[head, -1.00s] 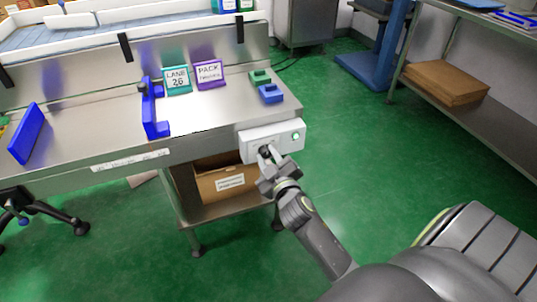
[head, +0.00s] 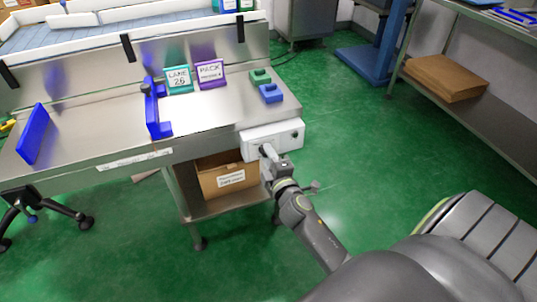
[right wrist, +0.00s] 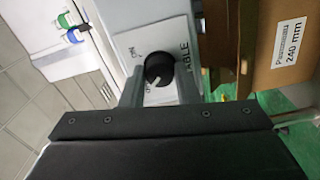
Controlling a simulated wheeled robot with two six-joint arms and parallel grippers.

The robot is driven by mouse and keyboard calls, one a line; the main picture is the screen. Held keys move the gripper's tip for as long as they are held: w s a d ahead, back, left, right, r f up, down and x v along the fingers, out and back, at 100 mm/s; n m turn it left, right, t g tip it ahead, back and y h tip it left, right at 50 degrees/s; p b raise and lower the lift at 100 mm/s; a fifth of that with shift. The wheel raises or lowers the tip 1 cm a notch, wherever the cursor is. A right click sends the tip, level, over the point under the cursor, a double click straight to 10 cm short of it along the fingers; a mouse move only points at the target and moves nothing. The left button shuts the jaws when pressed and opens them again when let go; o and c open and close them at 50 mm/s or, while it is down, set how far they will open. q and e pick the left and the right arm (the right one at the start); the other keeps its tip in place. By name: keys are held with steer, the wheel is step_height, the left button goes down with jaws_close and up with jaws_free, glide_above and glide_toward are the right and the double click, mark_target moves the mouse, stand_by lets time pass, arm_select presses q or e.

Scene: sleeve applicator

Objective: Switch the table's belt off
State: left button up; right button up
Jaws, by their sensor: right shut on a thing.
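The white switch box (head: 285,141) is fixed to the front right corner of the steel table (head: 225,105). Its small round lamp (head: 294,134) looks dark. In the right wrist view the black round knob (right wrist: 159,68) sits on a white plate (right wrist: 170,42) with "ON" and "TABLE" lettering. The knob's white pointer points away from "ON", towards a label partly hidden by a finger. My right gripper (head: 266,151) is shut on the knob, one finger on each side of it; it also shows in the right wrist view (right wrist: 159,88). My left gripper is in neither view.
Blue guides (head: 155,110), a teal sign (head: 179,79), a purple sign (head: 210,73) and small green and blue blocks (head: 271,93) stand on the table. A cardboard box (head: 222,178) sits on the shelf below.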

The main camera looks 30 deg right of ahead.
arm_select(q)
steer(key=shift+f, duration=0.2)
arm_select(e)
steer(key=shift+n, duration=0.4)
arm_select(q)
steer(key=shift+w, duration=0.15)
arm_select(e)
steer(key=shift+f, duration=0.1)
steer(key=o, duration=1)
steer(key=shift+c, duration=0.2)
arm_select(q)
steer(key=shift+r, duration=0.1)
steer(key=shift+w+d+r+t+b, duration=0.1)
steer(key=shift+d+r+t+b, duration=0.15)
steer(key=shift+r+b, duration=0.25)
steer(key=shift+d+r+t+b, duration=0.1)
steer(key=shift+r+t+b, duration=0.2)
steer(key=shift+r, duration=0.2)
arm_select(e)
steer(key=v, duration=1.7)
steer(key=shift+s+a, duration=0.15)
steer(key=shift+s, duration=0.05)
